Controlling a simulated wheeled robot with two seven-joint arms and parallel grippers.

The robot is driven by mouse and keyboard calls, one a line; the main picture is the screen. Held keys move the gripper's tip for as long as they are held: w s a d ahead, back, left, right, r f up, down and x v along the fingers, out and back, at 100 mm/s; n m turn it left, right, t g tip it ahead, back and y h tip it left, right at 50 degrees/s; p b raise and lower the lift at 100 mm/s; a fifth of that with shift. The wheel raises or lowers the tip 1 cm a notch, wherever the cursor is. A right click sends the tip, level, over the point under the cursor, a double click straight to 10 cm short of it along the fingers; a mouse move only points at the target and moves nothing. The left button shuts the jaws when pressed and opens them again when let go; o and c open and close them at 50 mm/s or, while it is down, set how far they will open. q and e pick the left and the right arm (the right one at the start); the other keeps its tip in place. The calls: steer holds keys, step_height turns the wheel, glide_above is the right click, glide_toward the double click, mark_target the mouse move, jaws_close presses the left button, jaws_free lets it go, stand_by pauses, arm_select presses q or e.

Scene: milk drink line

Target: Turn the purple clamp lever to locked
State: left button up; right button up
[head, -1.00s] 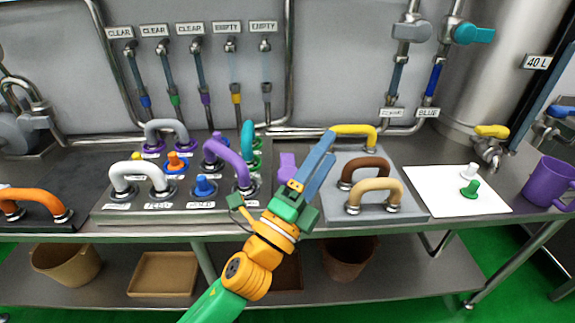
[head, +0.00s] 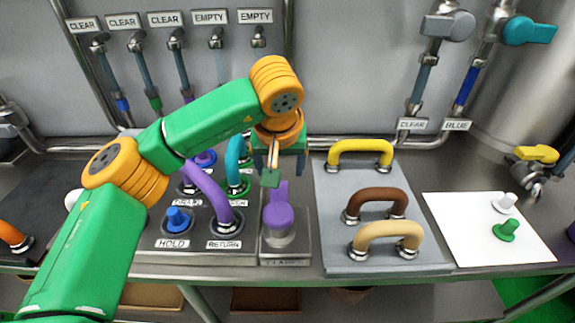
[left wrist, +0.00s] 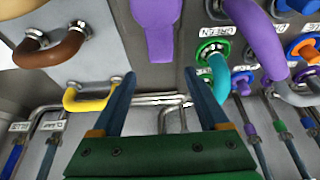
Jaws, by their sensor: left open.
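The purple clamp lever (head: 278,214) sits on a metal block with a label plate (head: 285,262), its narrow handle pointing toward the back wall. In the left wrist view the lever (left wrist: 158,35) shows at the top, its handle between the lines of the fingers. My left gripper (head: 279,160) hangs just behind the handle end in the head view. In the left wrist view the gripper (left wrist: 158,98) is open with nothing between its fingers, and it looks apart from the lever. My right gripper is in neither view.
A purple hose (head: 208,192) and a teal hose (head: 234,163) stand close to the left of the lever. A grey plate (head: 328,218) with yellow, brown and tan hose loops lies to the right. A white mat (head: 465,235) with two small plugs is farther right.

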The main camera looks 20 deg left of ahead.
mark_target(278, 193)
arm_select(q)
steer(key=f, duration=0.1)
steer(key=s+f+p, duration=0.1)
steer(key=f, duration=0.1)
steer(key=shift+a+f, duration=0.2)
steer(key=shift+f, duration=0.05)
steer(key=shift+w+f, duration=0.5)
steer(key=shift+f, duration=0.2)
steer(key=shift+w+f, duration=0.15)
steer(key=shift+w, duration=0.05)
steer(key=shift+s, duration=0.15)
steer(key=c, duration=0.7)
jaws_close()
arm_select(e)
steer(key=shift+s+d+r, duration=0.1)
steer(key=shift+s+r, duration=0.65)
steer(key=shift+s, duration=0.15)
